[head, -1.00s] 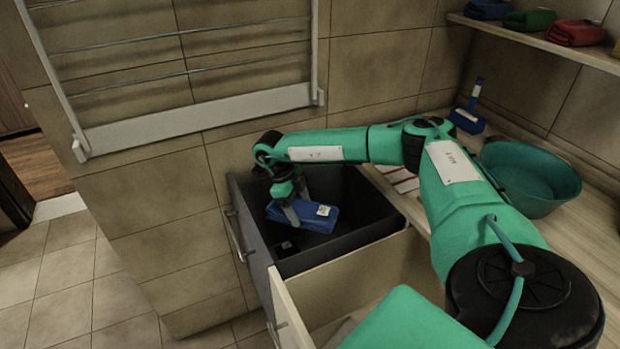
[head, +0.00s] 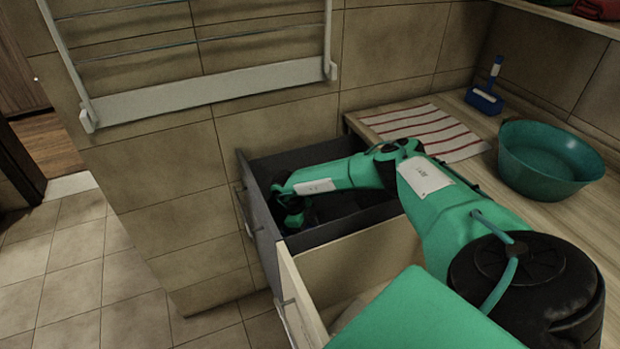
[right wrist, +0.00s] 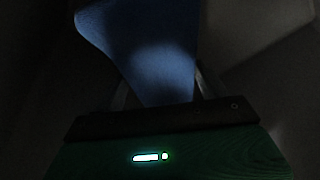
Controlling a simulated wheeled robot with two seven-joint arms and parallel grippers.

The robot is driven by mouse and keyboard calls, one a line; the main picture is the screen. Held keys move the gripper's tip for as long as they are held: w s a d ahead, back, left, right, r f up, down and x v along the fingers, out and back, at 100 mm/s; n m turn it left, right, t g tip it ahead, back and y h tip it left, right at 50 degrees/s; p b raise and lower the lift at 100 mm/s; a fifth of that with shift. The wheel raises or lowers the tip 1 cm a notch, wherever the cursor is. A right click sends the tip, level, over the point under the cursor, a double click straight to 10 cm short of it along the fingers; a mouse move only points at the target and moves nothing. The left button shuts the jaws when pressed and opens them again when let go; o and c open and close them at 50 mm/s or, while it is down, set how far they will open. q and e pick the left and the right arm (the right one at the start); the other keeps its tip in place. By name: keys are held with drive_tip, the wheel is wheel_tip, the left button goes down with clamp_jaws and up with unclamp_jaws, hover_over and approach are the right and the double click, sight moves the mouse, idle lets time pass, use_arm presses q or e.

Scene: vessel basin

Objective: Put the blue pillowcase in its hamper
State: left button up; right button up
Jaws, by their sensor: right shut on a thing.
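The blue pillowcase (right wrist: 145,45) shows in the right wrist view, folded and held between the two fingers of my right gripper. In the head view it is hidden inside the dark grey pull-out hamper (head: 262,228). My right gripper (head: 293,219) reaches down into that hamper, below its rim, and is shut on the pillowcase. The dark wrist view does not show clearly whether the pillowcase touches the hamper floor. My left gripper is not in view.
A beige pull-out bin (head: 315,283) stands open beside the dark hamper, nearer to me. The counter holds a striped cloth (head: 425,130), a teal basin (head: 548,158) and a blue brush (head: 487,97). A rack (head: 205,105) hangs on the tiled wall.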

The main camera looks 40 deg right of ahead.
wheel_tip(320, 180, down, 3)
drive_tip(key=shift+f, duration=0.15)
wheel_tip(320, 180, down, 3)
drive_tip(key=shift+f+b, duration=0.1)
drive_tip(key=shift+b, duration=0.25)
drive_tip(key=shift+f, duration=0.2)
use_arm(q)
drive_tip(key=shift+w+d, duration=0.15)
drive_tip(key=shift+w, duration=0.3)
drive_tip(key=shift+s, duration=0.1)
use_arm(e)
drive_tip(key=shift+f, duration=0.15)
drive_tip(key=shift+f+b, duration=0.4)
drive_tip(key=shift+b, duration=0.15)
drive_tip(key=o, duration=1)
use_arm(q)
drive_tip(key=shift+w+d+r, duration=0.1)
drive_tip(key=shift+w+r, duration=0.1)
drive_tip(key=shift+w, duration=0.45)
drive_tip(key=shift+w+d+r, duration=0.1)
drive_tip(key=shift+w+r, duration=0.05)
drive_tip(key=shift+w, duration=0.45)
use_arm(e)
drive_tip(key=shift+o, duration=0.6)
